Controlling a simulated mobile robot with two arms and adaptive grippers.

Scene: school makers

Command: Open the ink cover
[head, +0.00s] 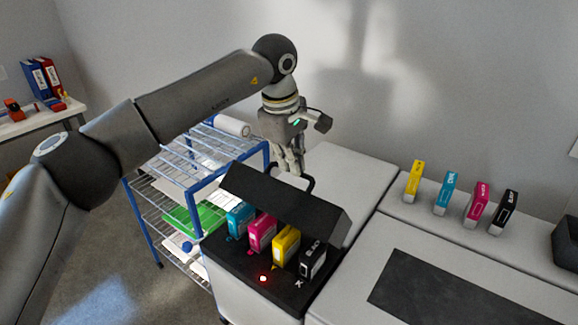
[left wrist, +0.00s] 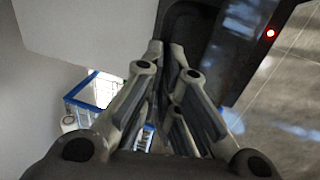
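The black ink cover (head: 285,205) is raised and tilted over the black ink bay (head: 240,262) of the white printer. A dark loop handle (head: 309,184) stands at the cover's upper edge. Cyan (head: 240,220), magenta (head: 262,234), yellow (head: 286,246) and black (head: 312,262) cartridges show in the bay under it. My left gripper (head: 292,168) is at the handle. In the left wrist view its fingers (left wrist: 165,48) are drawn together, with the dark handle (left wrist: 170,18) between the tips, so it looks shut on the handle. The exact contact is partly hidden. My right gripper is out of view.
Several spare cartridges (head: 477,203) stand in a row on the printer's ledge to the right. A blue-framed wire rack (head: 193,195) is at the left, close to the printer. A red light (head: 263,278) glows at the bay's front. The wall is behind.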

